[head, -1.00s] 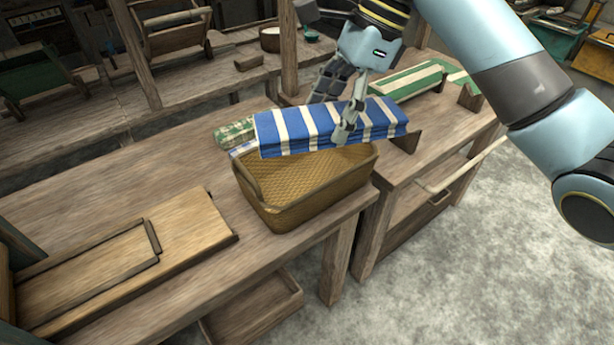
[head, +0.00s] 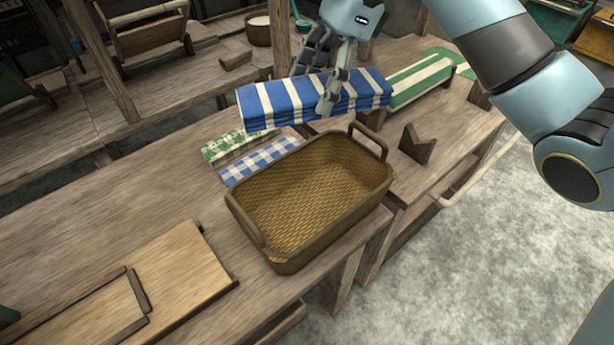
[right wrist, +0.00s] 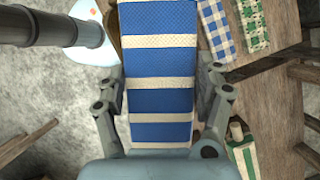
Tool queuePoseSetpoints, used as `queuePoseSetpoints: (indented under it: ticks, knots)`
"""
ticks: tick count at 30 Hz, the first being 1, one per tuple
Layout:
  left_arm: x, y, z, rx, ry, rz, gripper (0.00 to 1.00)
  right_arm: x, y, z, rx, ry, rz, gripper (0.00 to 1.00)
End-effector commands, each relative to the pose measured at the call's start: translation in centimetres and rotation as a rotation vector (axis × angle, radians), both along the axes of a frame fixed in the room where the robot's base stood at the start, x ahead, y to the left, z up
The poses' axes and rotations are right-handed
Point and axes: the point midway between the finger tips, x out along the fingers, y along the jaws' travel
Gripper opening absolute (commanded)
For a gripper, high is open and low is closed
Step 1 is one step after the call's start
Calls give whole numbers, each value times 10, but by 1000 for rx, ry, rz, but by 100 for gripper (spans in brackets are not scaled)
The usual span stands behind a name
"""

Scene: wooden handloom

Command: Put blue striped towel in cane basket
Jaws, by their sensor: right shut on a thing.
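The blue striped towel (head: 292,101), folded into a long bar with white stripes, is held in my right gripper (head: 328,92). The gripper is shut around its middle. In the head view the towel hangs beyond the far side of the cane basket (head: 268,247), above the table. The basket is empty, with a handle at each end, and stands upright near the table's front edge. In the right wrist view the towel (right wrist: 162,70) fills the space between the two fingers. My left gripper is not in view.
A green checked cloth (head: 235,146) and a blue checked cloth (head: 260,160) lie behind the basket. A green striped cloth (head: 421,80) lies at the back right. A notched wooden block (head: 416,144) stands right of the basket. Wooden boards (head: 125,285) lie at the left front.

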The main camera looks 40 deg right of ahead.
Motion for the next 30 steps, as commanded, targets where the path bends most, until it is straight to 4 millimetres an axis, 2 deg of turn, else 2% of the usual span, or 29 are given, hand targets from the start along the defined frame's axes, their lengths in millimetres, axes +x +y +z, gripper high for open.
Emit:
queuePoseSetpoints:
  ticks: [7, 11, 15, 21, 26, 30]
  knots:
    - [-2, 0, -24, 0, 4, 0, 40, 0, 0, -24, 0, 1, 0, 34]
    - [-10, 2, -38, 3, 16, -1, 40, 0, 0, -38, 1, 2, 0, 34]
    - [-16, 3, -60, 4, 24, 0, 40, 0, 0, -60, 0, 3, 0, 34]
    - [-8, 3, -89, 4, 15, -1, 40, -1, 0, -92, 0, 7, 0, 34]
    - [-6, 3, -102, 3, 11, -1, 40, -1, 0, -107, 1, 9, 0, 34]
    - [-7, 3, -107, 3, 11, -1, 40, -2, 1, -130, 2, 13, -1, 34]
